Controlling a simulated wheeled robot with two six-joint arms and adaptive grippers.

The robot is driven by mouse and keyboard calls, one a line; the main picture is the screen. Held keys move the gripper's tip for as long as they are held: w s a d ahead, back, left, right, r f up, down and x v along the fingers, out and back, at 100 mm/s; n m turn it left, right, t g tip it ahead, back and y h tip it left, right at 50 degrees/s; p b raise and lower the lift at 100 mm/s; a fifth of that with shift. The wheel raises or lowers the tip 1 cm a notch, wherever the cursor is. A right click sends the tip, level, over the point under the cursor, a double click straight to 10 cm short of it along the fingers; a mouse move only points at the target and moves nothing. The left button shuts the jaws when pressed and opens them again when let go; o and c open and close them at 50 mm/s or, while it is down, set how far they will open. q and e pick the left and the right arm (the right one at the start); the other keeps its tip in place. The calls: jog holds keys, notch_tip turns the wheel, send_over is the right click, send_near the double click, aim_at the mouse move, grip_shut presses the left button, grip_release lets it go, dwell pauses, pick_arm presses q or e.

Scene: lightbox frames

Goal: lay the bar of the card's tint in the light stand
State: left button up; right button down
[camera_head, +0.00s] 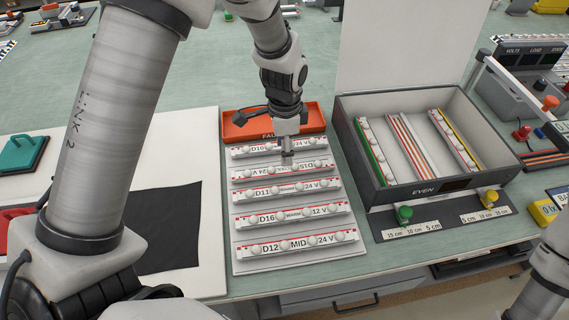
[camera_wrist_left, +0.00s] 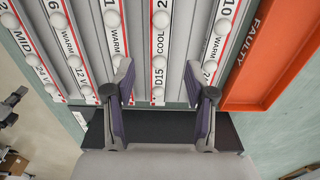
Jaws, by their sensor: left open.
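Several white light bars with round bulbs lie in a rack (camera_head: 240,258): D10 (camera_head: 285,149), D15 (camera_head: 310,166), D11 (camera_head: 285,189), D16 (camera_head: 290,214) and D12 (camera_head: 297,242). The D15 bar reads COOL in the wrist view (camera_wrist_left: 158,55); D12 reads MID, while D11 and D16 read WARM. My left gripper (camera_head: 288,158) is open over the D15 bar; its fingers (camera_wrist_left: 159,82) straddle that bar, with no grip visible. A grey open light box (camera_head: 400,193) labelled EVEN stands to the right, holding several strips. I cannot pick out the tint card. My right gripper is out of view.
An orange FAULTY tray (camera_head: 240,128) lies behind the rack. The box's raised pale lid (camera_head: 400,45) stands at the back. Green (camera_head: 404,213) and yellow (camera_head: 490,198) knobs sit before the box. A black mat (camera_head: 165,230) lies left. My right arm shows at bottom right.

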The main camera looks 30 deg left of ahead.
aim_at(281, 167)
pick_arm(q)
jog(key=shift+o, duration=0.5)
notch_tip(281, 167, up, 5)
jog(key=shift+f, duration=0.2)
jog(key=f+n+t+h, duration=0.1)
jog(key=n, duration=1)
jog(key=a+f+n+t, duration=0.1)
jog(key=n, duration=1)
jog(key=a+f+n+h, duration=0.1)
jog(key=n, duration=1.1)
jog(key=shift+a+t+h, duration=0.2)
jog(key=shift+t+h, duration=0.1)
jog(key=shift+t, duration=0.1)
jog(key=shift+s+a+f+n+h, duration=0.3)
jog(key=shift+s+f+n, duration=0.1)
jog(key=shift+s+n, duration=0.1)
jog(key=shift+s+a+f+n+h, duration=0.25)
jog(key=shift+s+f+n, duration=0.1)
jog(key=shift+s+n, duration=0.15)
jog(key=b+x, duration=0.7)
jog(key=shift+s+d+f+b, duration=0.15)
jog(key=shift+s+f+b, duration=0.05)
jog(key=shift+f+b, duration=0.2)
jog(key=shift+w+d, duration=0.1)
jog(key=shift+d, duration=0.05)
jog(key=shift+w+r, duration=0.1)
grip_shut()
